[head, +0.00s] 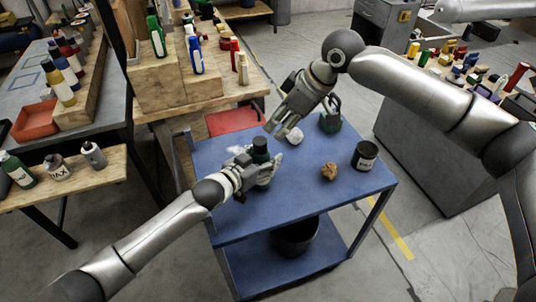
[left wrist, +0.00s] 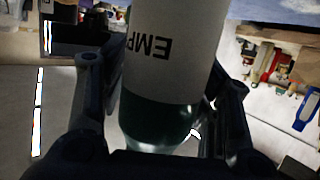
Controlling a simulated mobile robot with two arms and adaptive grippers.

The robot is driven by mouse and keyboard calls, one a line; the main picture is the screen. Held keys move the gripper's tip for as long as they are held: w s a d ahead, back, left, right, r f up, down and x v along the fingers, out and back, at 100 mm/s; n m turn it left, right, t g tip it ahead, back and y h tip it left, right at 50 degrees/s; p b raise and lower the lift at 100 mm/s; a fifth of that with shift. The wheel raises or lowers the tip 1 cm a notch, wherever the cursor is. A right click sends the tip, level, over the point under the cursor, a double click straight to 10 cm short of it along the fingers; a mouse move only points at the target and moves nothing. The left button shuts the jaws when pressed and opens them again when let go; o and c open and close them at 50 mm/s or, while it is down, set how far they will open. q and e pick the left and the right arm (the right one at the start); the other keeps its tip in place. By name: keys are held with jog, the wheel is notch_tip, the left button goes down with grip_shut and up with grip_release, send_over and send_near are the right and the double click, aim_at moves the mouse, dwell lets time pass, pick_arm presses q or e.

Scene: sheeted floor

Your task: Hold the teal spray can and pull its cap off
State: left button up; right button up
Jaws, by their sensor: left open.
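The teal spray can (left wrist: 165,115) fills the middle of the left wrist view, with a white label whose lettering appears upside down. In the head view it stands on the blue cart, mostly hidden by my left gripper (head: 262,172). Its dark cap (head: 260,146) shows above the gripper, on the can. My left gripper is open, with its fingers on either side of the can. My right gripper (head: 279,129) is above and right of the cap, pointing down and left, apart from it. Its fingers look spread, with nothing between them.
The blue cart top (head: 325,205) also holds a dark labelled can (head: 365,155), a crumpled brown piece (head: 329,171), a white crumpled piece (head: 295,136) and a dark green container (head: 330,118). A wooden bench (head: 205,95) with bottles stands behind. The cart's front is clear.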

pick_arm(q)
jog(key=shift+x, duration=1)
